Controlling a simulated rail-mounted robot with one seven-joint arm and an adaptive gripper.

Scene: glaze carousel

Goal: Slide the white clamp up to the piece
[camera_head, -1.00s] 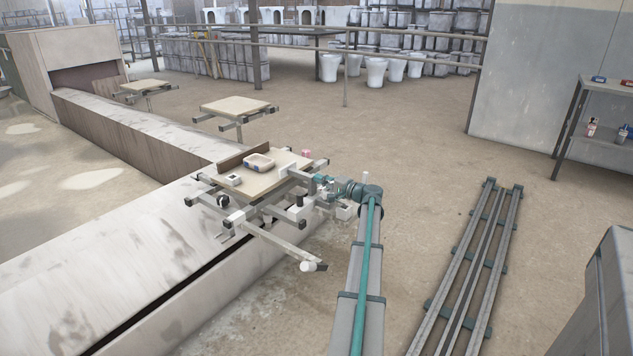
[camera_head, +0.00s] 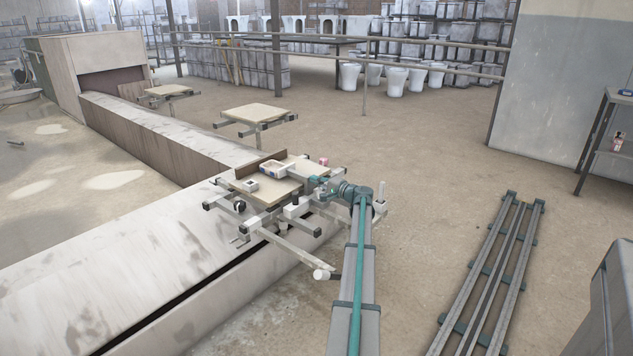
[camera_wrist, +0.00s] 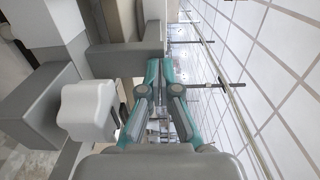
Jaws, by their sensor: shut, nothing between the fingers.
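The piece, a small pale basin with a blue band (camera_head: 284,177), sits on the tan carousel board (camera_head: 270,195). A white block that looks like the white clamp (camera_head: 303,167) stands at the board's right side, close to the basin; whether they touch cannot be told. My gripper (camera_head: 320,186) is at the board's right edge, beside the clamp. In the wrist view my gripper (camera_wrist: 160,72) is shut and empty, its teal fingers close together near a grey bar. The piece cannot be made out in that view.
A brown fence (camera_head: 258,164) runs along the board's back. A small white block (camera_head: 250,185) is at its left. Grey carousel arms with white ends (camera_head: 322,274) stick out below. A rounded white part (camera_wrist: 90,108) is left of my fingers. A pink item (camera_head: 323,162) stands behind my gripper.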

